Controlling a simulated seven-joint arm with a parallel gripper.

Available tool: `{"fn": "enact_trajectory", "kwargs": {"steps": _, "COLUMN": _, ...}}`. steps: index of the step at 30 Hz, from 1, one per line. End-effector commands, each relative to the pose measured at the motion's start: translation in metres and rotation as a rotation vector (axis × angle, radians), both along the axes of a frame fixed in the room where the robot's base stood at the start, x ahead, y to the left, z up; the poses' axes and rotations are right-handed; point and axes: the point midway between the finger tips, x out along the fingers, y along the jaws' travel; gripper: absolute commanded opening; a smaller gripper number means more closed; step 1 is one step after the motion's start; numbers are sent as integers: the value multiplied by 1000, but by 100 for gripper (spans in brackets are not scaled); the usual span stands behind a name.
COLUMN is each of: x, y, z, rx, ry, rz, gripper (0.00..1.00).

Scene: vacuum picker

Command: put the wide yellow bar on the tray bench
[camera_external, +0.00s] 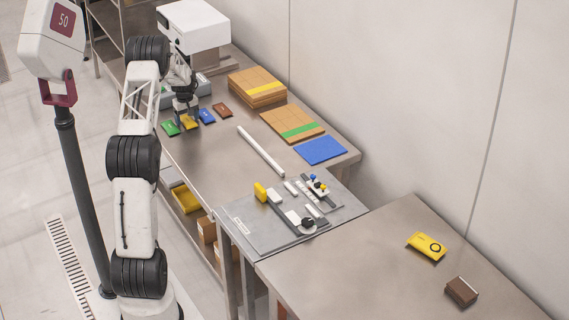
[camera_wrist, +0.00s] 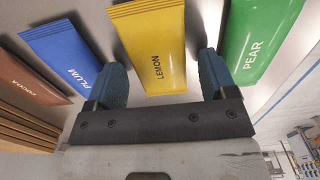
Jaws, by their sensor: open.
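A wide yellow bar marked LEMON (camera_wrist: 150,25) lies on the steel bench, between a blue PLUM bar (camera_wrist: 68,55) and a green PEAR bar (camera_wrist: 262,38) in the wrist view. My gripper (camera_wrist: 162,72) is open, with one blue finger on each side of the yellow bar's near end; I cannot tell whether they touch it. In the external view my gripper (camera_external: 186,112) is over the row, and the yellow bar (camera_external: 188,123) shows partly beneath it. No bench is labelled as the tray bench.
A brown bar (camera_external: 222,110) ends the row. Boards (camera_external: 257,86) and a blue sheet (camera_external: 320,150) lie along the wall. A white rod (camera_external: 260,151) crosses the bench. The right bench (camera_external: 370,270) holds a yellow packet (camera_external: 426,246) and a brown box (camera_external: 461,291), with free room.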

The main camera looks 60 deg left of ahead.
Motion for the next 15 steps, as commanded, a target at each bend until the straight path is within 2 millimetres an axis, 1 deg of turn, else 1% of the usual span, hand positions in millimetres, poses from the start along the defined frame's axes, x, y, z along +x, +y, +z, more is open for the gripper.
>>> {"fn": "enact_trajectory", "kwargs": {"steps": 8, "x": 0, "y": 0, "z": 6, "rx": 1, "ry": -1, "rz": 0, "gripper": 78}}
{"fn": "enact_trajectory", "kwargs": {"steps": 11, "x": 0, "y": 0, "z": 14, "rx": 2, "ry": -1, "rz": 0, "gripper": 78}}
{"fn": "enact_trajectory", "kwargs": {"steps": 15, "x": 0, "y": 0, "z": 31, "rx": 1, "ry": -1, "rz": 0, "gripper": 78}}
